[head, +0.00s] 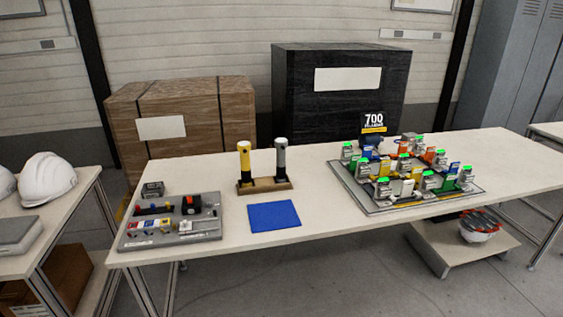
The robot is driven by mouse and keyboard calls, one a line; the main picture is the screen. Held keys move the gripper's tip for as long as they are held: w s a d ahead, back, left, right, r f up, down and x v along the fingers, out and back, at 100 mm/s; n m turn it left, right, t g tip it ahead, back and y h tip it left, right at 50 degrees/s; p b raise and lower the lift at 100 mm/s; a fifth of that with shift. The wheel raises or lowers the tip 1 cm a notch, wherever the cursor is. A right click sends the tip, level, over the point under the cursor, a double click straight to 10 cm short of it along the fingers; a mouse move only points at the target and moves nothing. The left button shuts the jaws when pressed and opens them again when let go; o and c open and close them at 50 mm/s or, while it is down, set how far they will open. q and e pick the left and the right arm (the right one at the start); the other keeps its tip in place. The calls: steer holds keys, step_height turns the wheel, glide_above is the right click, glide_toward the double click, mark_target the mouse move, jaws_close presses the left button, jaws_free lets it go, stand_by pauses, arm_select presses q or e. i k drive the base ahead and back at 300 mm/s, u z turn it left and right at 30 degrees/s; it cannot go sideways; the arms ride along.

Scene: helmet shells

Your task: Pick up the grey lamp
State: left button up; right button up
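The grey lamp (281,158) stands upright on the right side of a wooden stand (265,188) on the long table. It has a grey body, a pale top and a dark lower part. A yellow lamp (245,160) stands upright beside it on the left of the same stand, apart from it. Neither of my grippers shows in the head view.
A blue mat (274,216) lies flat in front of the stand. A grey board with small parts (205,232) is on the left of the long table (313,238). A tray of coloured items (378,207) is on the right. White helmets (47,180) sit on a left table.

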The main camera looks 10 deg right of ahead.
mark_target(280, 167)
steer(key=k, duration=0.6)
steer(key=z, duration=0.55)
steer(key=i, duration=1)
steer(key=u, duration=0.4)
steer(key=i, duration=0.75)
steer(key=u, duration=0.75)
